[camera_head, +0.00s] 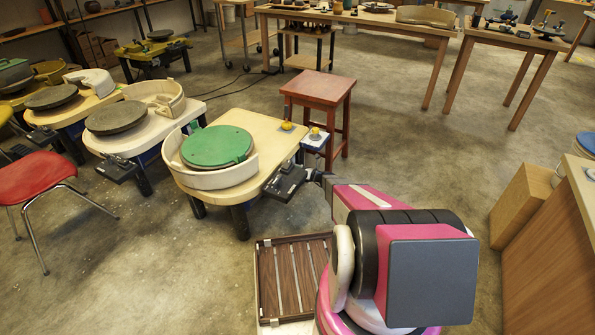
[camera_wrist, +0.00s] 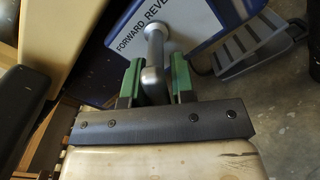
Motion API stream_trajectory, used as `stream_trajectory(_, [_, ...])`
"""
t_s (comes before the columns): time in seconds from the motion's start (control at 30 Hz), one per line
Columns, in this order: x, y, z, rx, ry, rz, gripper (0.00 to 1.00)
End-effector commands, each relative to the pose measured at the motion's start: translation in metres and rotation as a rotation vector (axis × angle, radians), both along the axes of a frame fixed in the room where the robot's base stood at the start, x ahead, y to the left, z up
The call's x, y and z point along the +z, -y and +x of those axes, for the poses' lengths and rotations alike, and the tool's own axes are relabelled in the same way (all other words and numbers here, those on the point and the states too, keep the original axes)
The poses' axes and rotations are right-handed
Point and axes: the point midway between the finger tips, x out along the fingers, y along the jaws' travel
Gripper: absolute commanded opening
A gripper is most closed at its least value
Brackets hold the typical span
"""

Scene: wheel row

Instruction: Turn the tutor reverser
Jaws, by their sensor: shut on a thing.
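The reverser is a grey metal lever (camera_wrist: 154,38) in the wrist view. It stands in front of a white panel (camera_wrist: 200,18) with a blue edge, lettered "FORWARD REVE", the rest cut off or hidden. My gripper (camera_wrist: 157,72) has its two green-padded fingers on either side of the lever's rounded end, shut on it. In the head view, the nearest pottery wheel has a green disc (camera_head: 216,146), a pale splash pan (camera_head: 200,180) and a cream table (camera_head: 262,130). My arm reaches to its right side; the lever and fingers are too small or hidden there.
A black pedal (camera_head: 285,183) is at the wheel's front right; a grey ribbed pedal (camera_wrist: 256,42) shows in the wrist view. A red stool (camera_head: 320,90) stands behind. More wheels and a red chair (camera_head: 38,177) are left. Open floor (camera_head: 430,160) lies right.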

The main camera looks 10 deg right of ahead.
Motion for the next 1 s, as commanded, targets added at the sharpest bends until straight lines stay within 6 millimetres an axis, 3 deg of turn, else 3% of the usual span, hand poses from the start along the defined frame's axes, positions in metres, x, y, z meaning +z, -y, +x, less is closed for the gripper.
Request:
stream_trajectory(0.37, [0.0,0.002,0.003,-0.002,0.087,-0.059,0.0])
stream_trajectory(1.0, [-0.001,0.009,0.011,-0.004,0.551,-0.395,0.0])
